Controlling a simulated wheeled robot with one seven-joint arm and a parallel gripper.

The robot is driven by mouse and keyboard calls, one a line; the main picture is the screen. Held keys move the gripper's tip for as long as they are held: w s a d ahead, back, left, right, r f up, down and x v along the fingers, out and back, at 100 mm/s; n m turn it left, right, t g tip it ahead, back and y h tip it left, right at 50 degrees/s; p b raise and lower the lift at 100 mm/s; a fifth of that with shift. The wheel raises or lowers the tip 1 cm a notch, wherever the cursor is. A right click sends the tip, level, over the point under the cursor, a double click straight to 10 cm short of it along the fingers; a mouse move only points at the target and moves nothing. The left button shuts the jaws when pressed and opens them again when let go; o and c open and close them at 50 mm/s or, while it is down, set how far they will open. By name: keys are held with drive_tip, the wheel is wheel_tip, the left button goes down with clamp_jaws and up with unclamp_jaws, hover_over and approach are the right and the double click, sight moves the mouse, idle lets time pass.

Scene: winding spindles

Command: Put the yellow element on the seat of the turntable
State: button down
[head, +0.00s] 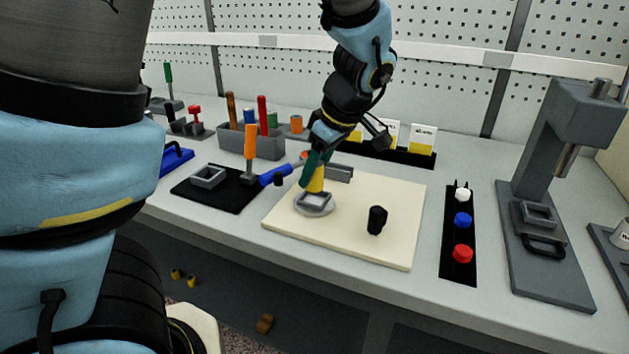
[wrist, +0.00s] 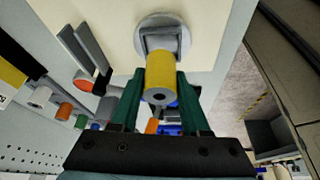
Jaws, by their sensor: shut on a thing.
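The yellow element (wrist: 162,82) is a cylinder with a hole in its end, held between the green fingers of my gripper (wrist: 158,100). In the head view the yellow element (head: 316,180) shows just below the gripper (head: 313,168), slightly tilted, directly above the turntable. The turntable (head: 314,210) is a light grey round disc with a square-framed seat (head: 313,199) on the cream board. The element's lower end is at or very close to the seat; I cannot tell whether it touches. The wrist view shows the seat (wrist: 163,39) just beyond the element.
A black knob-like piece (head: 376,219) stands on the cream board (head: 400,250). A black mat (head: 225,198) with a grey square frame lies to the left. A black strip (head: 459,275) with several coloured buttons and a grey press (head: 545,240) stand to the right.

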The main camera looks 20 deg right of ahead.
sight(314, 185)
drive_tip(key=shift+f, duration=1.45)
drive_tip(key=shift+f, duration=0.25)
drive_tip(key=shift+c, duration=1.9)
unclamp_jaws()
drive_tip(key=shift+s, duration=0.1)
drive_tip(key=shift+r, duration=0.35)
drive_tip(key=v, duration=1.2)
drive_tip(key=w+a+f+m+h, duration=0.1)
drive_tip(key=a+f+m, duration=0.1)
drive_tip(key=a, duration=0.7)
drive_tip(key=w+a+f+m+g+h, duration=0.1)
drive_tip(key=w+a+f+m, duration=0.1)
drive_tip(key=a+f, duration=0.3)
drive_tip(key=w+a+f+m+g, duration=0.1)
drive_tip(key=a+f+m, duration=0.3)
drive_tip(key=a, duration=1)
drive_tip(key=shift+w+h+b, duration=0.4)
drive_tip(key=shift+w, duration=0.1)
